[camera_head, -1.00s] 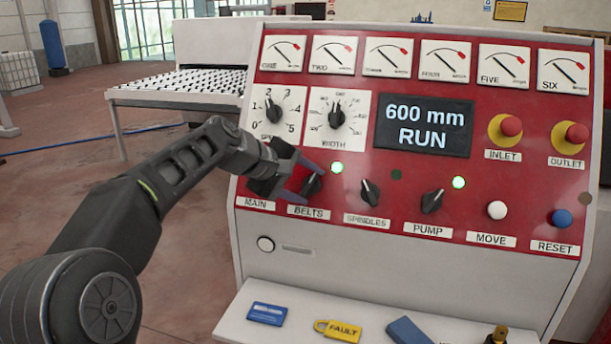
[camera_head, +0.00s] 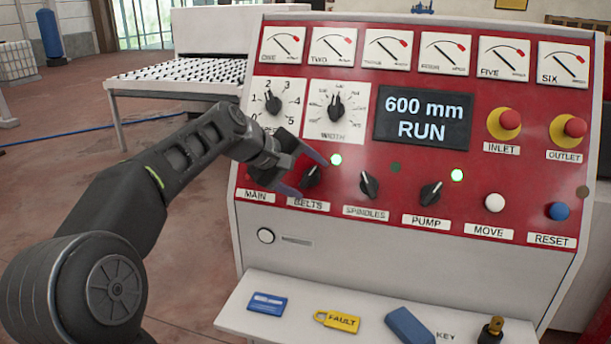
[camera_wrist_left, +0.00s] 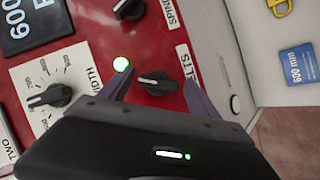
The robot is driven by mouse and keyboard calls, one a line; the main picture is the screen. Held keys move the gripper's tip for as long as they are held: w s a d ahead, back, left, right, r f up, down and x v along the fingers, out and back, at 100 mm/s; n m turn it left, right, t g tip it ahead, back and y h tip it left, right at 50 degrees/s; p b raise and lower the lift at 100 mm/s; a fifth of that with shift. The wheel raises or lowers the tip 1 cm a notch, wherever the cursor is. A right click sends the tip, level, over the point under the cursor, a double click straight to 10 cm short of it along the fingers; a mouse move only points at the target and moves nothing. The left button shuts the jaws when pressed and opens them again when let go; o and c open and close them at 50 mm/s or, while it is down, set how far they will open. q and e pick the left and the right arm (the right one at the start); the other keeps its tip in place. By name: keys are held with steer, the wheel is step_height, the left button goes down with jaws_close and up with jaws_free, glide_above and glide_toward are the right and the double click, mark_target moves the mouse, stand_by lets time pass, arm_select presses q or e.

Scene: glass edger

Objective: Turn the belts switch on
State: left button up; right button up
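The belts switch (camera_head: 310,177) is a black rotary knob above the BELTS label on the red panel. It points up and to the right in the head view. The green lamp (camera_head: 336,160) above it is lit. My left gripper (camera_head: 303,170) is open, with its purple fingers apart near the knob. In the left wrist view the belts switch (camera_wrist_left: 157,83) shows in the gap between the two fingers (camera_wrist_left: 160,88), with no clear contact. The main switch beside it is mostly hidden behind the gripper. My right gripper is not in view.
The spindles knob (camera_head: 369,186) and pump knob (camera_head: 431,192) are to the right; the pump lamp (camera_head: 457,175) is lit, the spindles lamp (camera_head: 394,168) dark. The speed dial (camera_head: 273,105) and width dial (camera_head: 336,108) are above. A shelf (camera_head: 385,305) below holds tags and a key.

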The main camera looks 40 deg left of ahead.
arm_select(q)
steer(key=shift+o, duration=0.4)
steer(key=shift+r, duration=0.1)
steer(key=b+v, duration=0.1)
steer(key=v, duration=0.6)
steer(key=shift+s+r+b, duration=0.15)
steer(key=shift+s+b, duration=0.15)
